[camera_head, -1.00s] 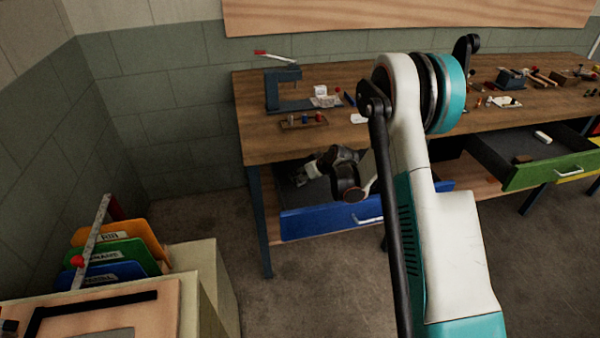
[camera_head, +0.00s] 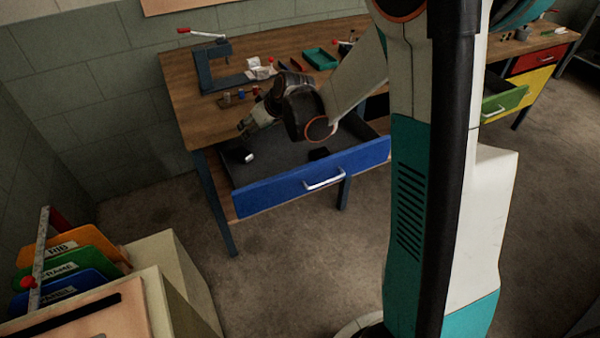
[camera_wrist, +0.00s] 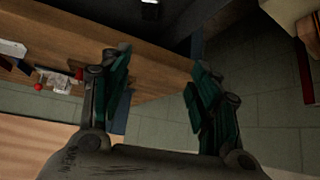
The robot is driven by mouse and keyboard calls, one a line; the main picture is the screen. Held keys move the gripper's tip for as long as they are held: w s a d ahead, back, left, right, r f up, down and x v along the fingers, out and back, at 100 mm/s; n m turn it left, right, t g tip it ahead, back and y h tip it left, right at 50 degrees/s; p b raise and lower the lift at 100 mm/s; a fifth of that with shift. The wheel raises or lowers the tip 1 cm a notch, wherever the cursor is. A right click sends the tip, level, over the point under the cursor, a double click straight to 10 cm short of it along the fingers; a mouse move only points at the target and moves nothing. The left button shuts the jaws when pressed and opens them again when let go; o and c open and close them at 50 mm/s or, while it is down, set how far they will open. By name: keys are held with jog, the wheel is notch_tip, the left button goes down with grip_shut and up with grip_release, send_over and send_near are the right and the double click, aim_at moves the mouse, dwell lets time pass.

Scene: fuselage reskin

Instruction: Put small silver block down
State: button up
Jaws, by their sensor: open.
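A small silver block (camera_head: 243,156) lies in the open blue-fronted drawer (camera_head: 312,180), at its left side. It looks bright on one face and dark around it. It also shows, cut off by the top edge, in the wrist view (camera_wrist: 150,4). My gripper (camera_head: 246,128) is beside the bench's front edge, above and apart from the block. In the wrist view my gripper (camera_wrist: 160,65) has its two fingers spread with nothing between them.
The wooden bench (camera_head: 195,110) bears a dark press with a red-tipped lever (camera_head: 215,68), small coloured pieces and a green tray (camera_head: 320,58). A dark object (camera_head: 318,153) lies in the drawer. File folders (camera_head: 65,265) stand at lower left.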

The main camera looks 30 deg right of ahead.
jog(key=s+a+r+m+h, duration=0.1)
jog(key=s+r, duration=0.5)
jog(key=s, duration=0.5)
jog(key=s+a+r+m+h, duration=0.1)
jog(key=s+r, duration=0.5)
jog(key=s, duration=0.6)
jog(key=s+f+m, duration=0.1)
jog(key=s, duration=0.8)
jog(key=shift+s+d+g+h, duration=0.2)
jog(key=shift+g+h, duration=0.1)
jog(key=shift+d+f, duration=0.1)
